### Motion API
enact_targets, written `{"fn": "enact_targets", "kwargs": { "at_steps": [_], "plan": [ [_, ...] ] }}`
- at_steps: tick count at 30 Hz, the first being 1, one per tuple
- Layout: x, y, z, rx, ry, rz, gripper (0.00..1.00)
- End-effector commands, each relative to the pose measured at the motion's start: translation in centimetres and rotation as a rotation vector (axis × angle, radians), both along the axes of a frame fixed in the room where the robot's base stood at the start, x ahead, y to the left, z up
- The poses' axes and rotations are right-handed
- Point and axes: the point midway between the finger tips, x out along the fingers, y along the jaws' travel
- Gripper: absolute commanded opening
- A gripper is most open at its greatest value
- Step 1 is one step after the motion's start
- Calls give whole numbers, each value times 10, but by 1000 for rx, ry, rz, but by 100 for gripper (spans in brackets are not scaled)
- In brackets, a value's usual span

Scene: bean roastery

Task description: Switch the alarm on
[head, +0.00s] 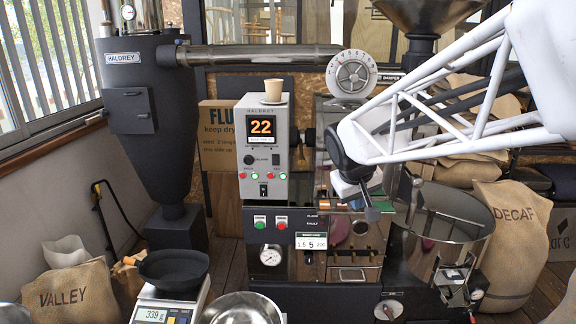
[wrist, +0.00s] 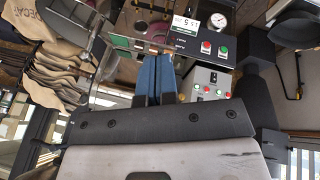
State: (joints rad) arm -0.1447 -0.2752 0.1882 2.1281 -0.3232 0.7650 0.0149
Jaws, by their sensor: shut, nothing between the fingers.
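No label naming the alarm is readable. The grey control box (head: 281,125) shows an orange 22, a black knob (head: 249,159), small red and green lights, and a small switch (head: 263,190) low on its face. Below it, the dark front panel has a green button (head: 260,221) and a red button (head: 281,223). My gripper (head: 371,214) is shut and empty, to the right of both panels in the head view. In the wrist view, my blue-padded fingers (wrist: 154,76) are together; the upside-down control box (wrist: 205,78) and red button (wrist: 206,47) appear to their right.
A round dial (head: 352,74) and a cup (head: 273,90) are above or on the machine. A large round metal pan (head: 445,222) is right of my gripper. A scale (head: 160,308) with a black bowl (head: 173,268) and sacks stand around; space before the panels looks clear.

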Motion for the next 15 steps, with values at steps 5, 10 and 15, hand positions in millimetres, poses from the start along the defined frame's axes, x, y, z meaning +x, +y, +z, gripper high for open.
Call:
{"fn": "enact_targets", "kwargs": {
  "at_steps": [5, 10, 15],
  "plan": [
    [43, 17, -3, -35, -19, 54, 0],
    [83, 35, -7, -67, -38, 107, 0],
    [122, 55, -14, -98, -57, 159, 0]
  ]
}}
